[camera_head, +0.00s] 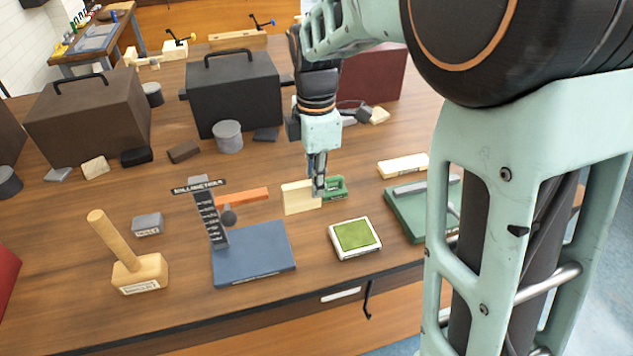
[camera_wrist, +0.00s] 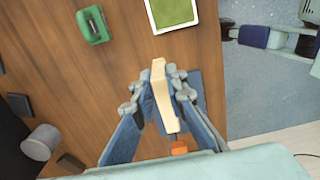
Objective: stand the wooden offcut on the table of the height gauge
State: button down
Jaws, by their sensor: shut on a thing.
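The wooden offcut (camera_head: 297,198) is a pale flat block. In the head view it appears upright, behind and to the right of the height gauge's blue table (camera_head: 255,256). My gripper (camera_head: 318,188) is shut on its right part. In the wrist view the offcut (camera_wrist: 159,92) shows edge-on between my fingers (camera_wrist: 160,88), with part of the blue table (camera_wrist: 190,88) showing behind. I cannot tell whether the offcut's lower edge touches the bench.
A green-topped pad (camera_head: 355,236) lies right of the gauge. A wooden mallet (camera_head: 137,270) stands left of it. Dark boxes (camera_head: 235,95) stand behind.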

aim_at(305, 208)
notch_tip(305, 208, down, 7)
jog(key=b, duration=0.5)
jog(key=shift+f+b, duration=0.65)
jog(key=shift+f, duration=0.25)
jog(key=shift+s+a+r, duration=0.1)
jog(key=shift+s+a, duration=0.1)
jog(key=shift+a, duration=0.4)
jog(key=shift+s+a, duration=0.15)
jog(key=shift+a, duration=0.45)
jog(key=shift+s+a+f, duration=0.15)
jog(key=shift+s+a, duration=0.05)
jog(key=shift+a, duration=0.5)
jog(key=shift+s+a+f, duration=0.1)
jog(key=shift+s+a, duration=0.1)
jog(key=shift+a, duration=0.5)
jog(key=shift+f, duration=0.2)
jog(key=c, duration=1.8)
grip_release()
jog(key=shift+c, duration=0.2)
